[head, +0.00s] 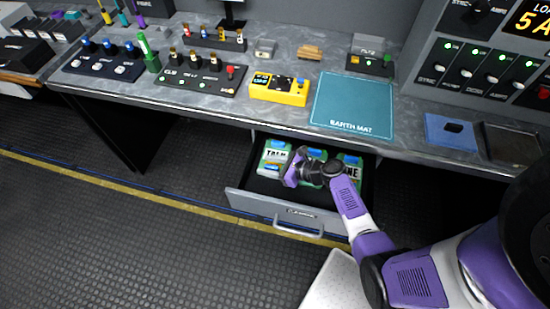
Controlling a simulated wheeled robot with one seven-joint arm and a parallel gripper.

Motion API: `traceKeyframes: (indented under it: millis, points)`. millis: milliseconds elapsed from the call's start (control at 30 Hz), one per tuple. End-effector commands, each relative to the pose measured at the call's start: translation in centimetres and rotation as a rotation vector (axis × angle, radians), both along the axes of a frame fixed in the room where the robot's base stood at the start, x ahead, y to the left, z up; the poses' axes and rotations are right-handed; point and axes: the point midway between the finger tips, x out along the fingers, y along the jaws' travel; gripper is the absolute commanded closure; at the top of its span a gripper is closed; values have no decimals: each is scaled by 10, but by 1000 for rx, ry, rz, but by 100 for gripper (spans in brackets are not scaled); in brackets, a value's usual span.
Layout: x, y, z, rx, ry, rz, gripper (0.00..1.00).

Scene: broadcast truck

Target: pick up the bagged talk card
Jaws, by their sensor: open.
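The bagged talk card (275,154) lies at the left in the open drawer (262,203). It is green with a white label reading "TALK" and a blue strip along its top. My gripper (288,172) is over the drawer, at the right side of the talk card, and covers part of it. The gripper is open; its fingertips are small and hard to make out. I cannot tell whether it touches the card. A similar green card (352,172) with a label ending in "NE" lies at the right in the drawer, partly behind my arm.
The bench (215,104) overhangs the back of the drawer. On it are a teal earth mat (353,103), a yellow meter (279,88) and switch panels. The drawer's front handle (298,231) sticks out over open floor.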

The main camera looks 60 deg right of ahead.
Motion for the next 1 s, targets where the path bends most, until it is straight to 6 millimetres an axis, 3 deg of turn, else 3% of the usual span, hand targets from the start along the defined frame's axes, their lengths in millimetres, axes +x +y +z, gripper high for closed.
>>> traceKeyframes:
  millis: [200, 433, 1000]
  points:
    - [0, 0, 0, -1, 0, 0, 57]
    - [0, 0, 0, 0, 0, 1, 100]
    - [0, 0, 8, -3, 1, 3, 100]
